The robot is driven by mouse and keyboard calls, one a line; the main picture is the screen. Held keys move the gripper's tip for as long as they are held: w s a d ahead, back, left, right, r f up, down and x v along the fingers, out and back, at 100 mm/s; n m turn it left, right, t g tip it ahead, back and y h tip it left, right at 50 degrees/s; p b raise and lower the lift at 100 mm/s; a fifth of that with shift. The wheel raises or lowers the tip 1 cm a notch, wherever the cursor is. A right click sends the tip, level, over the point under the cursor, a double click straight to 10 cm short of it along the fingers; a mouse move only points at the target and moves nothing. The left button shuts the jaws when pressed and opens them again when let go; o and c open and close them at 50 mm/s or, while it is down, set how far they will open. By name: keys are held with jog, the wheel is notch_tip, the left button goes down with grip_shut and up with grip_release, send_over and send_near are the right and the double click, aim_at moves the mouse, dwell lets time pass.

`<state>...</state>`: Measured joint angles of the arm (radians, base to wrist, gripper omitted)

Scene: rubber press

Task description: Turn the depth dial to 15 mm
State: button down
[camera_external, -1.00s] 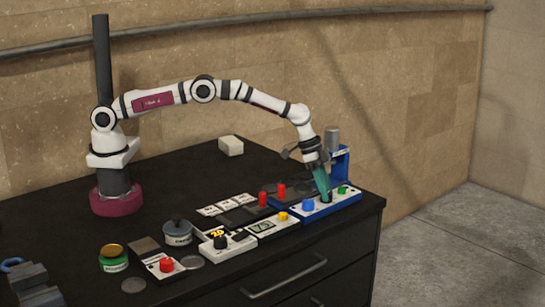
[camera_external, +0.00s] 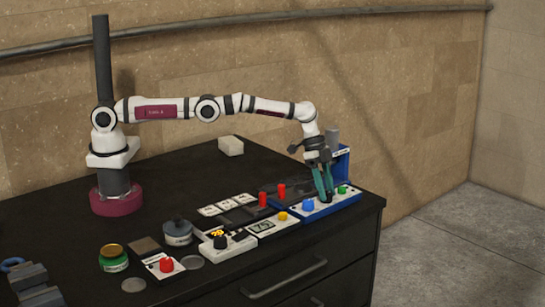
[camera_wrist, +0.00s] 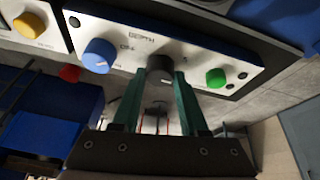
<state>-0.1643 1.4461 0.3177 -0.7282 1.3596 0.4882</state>
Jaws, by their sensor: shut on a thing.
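The black depth dial (camera_wrist: 160,68) sits in the middle of a white panel under the word DEPTH in the wrist view. My gripper (camera_wrist: 162,80) is shut on the dial, with one teal finger on each side of it. In the external view my gripper (camera_external: 325,198) points down at the front panel of the blue press (camera_external: 343,165), and its fingers hide most of the dial. The dial's scale and pointer are too small to read, so I cannot tell its setting.
A blue knob (camera_wrist: 98,56) stands left of the dial and a green button (camera_wrist: 216,78) stands right of it, both close to my fingers. A yellow knob (camera_external: 283,216) and red-topped parts (camera_external: 262,199) lie further left on the black bench (camera_external: 215,160).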

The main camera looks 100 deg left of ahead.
jog(key=shift+c, duration=2.2)
grip_release()
jog(key=v, duration=1.5)
jog(key=shift+r, duration=0.35)
jog(key=shift+s, duration=0.15)
